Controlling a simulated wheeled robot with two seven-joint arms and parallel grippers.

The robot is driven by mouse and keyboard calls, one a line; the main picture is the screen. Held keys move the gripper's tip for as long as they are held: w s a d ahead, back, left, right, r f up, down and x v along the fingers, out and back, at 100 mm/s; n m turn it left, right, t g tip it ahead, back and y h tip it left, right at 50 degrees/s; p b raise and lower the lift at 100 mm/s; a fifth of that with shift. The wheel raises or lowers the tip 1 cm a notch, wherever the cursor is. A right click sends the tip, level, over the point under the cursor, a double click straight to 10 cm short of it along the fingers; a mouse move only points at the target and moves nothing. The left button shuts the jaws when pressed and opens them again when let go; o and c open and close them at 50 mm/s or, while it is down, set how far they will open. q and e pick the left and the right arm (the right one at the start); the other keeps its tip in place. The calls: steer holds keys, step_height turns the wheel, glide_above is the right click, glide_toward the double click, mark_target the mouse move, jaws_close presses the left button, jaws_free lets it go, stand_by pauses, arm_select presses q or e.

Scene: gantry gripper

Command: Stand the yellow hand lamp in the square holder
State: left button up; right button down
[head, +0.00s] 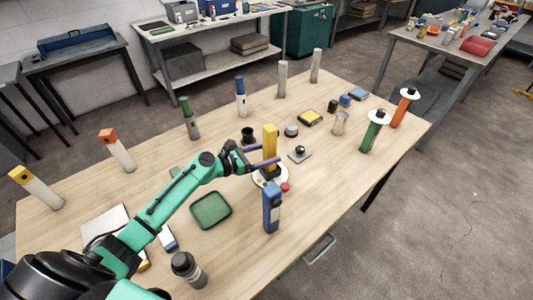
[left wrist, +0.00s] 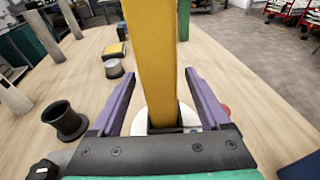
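The yellow hand lamp (head: 270,139) stands upright near the middle of the table. Its lower end is in a black square holder (head: 268,173) on a round white base (head: 258,181). In the left wrist view the lamp (left wrist: 153,60) rises between my fingers, with the dark holder (left wrist: 172,128) around its foot. My left gripper (head: 270,163) is open, its purple fingers either side of the lamp. The left wrist view shows a gap between each finger and the lamp (left wrist: 162,95). The lamp's top is cut off there. My right gripper is not in view.
A blue upright lamp-like object (head: 271,208) and a red knob (head: 285,187) stand close in front of the holder. A black cup (head: 248,135) is behind my gripper. A green tray (head: 211,210) lies left of the holder. Several posts stand around the table edges.

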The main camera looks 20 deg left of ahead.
arm_select(q)
steer(key=p+v, duration=0.4)
steer(key=v, duration=0.8)
